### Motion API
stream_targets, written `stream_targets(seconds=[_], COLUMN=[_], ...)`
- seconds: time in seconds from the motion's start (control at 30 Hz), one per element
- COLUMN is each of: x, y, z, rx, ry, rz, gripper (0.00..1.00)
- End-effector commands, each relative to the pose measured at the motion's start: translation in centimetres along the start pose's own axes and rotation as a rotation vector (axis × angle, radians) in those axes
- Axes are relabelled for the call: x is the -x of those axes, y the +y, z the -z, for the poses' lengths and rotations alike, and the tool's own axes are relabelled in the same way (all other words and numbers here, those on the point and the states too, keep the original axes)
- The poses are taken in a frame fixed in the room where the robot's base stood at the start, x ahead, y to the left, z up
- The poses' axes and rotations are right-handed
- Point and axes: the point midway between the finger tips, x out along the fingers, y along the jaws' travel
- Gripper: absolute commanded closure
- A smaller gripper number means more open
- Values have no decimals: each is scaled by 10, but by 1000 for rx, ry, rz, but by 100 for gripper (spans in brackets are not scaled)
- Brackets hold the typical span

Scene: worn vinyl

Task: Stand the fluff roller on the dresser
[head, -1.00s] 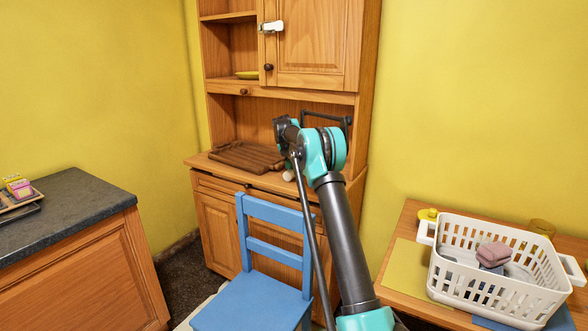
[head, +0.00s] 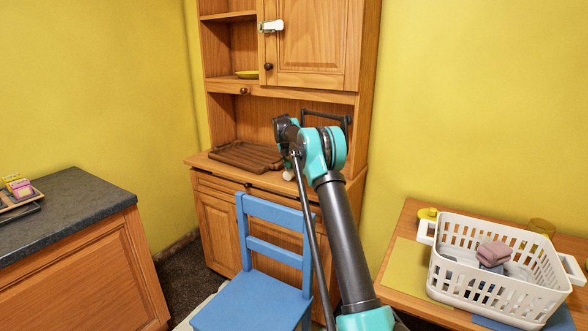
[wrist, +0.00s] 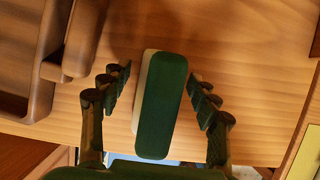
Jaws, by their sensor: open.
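The fluff roller (wrist: 163,105), as I take it, is a long dark green piece with a pale cream side. In the wrist view it is over the dresser's wooden top (wrist: 240,60), between the fingers of my open gripper (wrist: 158,82). The right finger is very close to it; a small gap shows on the left. I cannot tell whether it stands or is tilted. In the head view only a small pale end of it (head: 288,175) shows below my wrist. The dresser (head: 215,215) stands against the yellow wall; my arm hides part of its top.
A brown wooden tray (head: 245,155) lies on the dresser top, left of my gripper. A blue chair (head: 255,300) stands in front of the dresser. A white basket (head: 490,295) sits on a table at right. A dark counter (head: 70,215) is at left.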

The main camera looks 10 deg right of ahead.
Motion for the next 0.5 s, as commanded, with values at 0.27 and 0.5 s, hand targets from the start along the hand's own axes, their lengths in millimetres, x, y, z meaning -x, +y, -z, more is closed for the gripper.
stream_targets(seconds=[0.27,0.5], x=[8,17], y=[0,0], z=[0,0], rx=[0,0], ry=[0,0], rz=[0,0], gripper=[39,39])
